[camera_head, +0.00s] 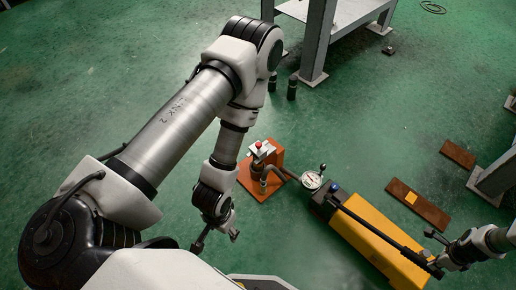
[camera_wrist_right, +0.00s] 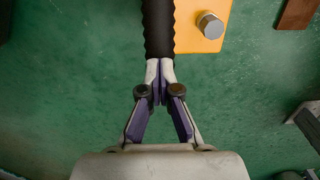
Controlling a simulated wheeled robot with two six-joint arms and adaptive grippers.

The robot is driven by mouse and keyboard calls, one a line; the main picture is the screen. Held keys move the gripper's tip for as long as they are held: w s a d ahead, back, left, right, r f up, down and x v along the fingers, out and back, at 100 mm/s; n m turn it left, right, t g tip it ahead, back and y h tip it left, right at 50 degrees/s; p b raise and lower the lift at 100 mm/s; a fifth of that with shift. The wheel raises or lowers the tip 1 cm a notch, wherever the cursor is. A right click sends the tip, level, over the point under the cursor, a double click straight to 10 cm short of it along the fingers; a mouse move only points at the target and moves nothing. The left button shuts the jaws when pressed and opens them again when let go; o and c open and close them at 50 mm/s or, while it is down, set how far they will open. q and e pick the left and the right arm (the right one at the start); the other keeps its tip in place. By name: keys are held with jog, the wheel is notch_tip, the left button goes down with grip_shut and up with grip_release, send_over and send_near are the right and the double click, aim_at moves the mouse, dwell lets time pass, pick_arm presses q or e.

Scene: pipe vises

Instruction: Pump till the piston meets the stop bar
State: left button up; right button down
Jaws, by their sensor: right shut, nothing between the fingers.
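The yellow hand pump (camera_head: 365,238) lies on the floor at lower right, with a long black lever (camera_head: 375,230) along its top. A round gauge (camera_head: 312,180) stands at its far end. A hose runs to an orange-brown press frame (camera_head: 262,186) with a red-topped part (camera_head: 259,146); piston and stop bar are too small to tell apart. My right gripper (camera_head: 434,260) is at the lever's near end. In the right wrist view its fingers (camera_wrist_right: 161,82) are shut and empty, tips against or just below the black grip (camera_wrist_right: 158,28). My left gripper (camera_head: 217,237) hangs left of the pump, fingers unclear.
Two rusty plates (camera_head: 418,205) lie right of the pump, one with a yellow patch. Grey metal legs (camera_head: 495,178) stand at the right edge. A grey bench (camera_head: 316,50) stands at the back, with two dark cylinders (camera_head: 292,88) by it. The green floor is mostly clear.

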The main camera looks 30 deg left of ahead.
aim_at(430, 270)
jog(key=shift+f, duration=0.2)
jog(key=shift+s+d+f+b, duration=0.1)
jog(key=shift+d+f+b, duration=0.15)
jog(key=shift+f+b, duration=0.8)
jog(key=shift+s+d+f+b, duration=0.1)
jog(key=shift+d+f+b, duration=0.15)
jog(key=shift+f+b, duration=0.8)
jog(key=shift+f, duration=0.3)
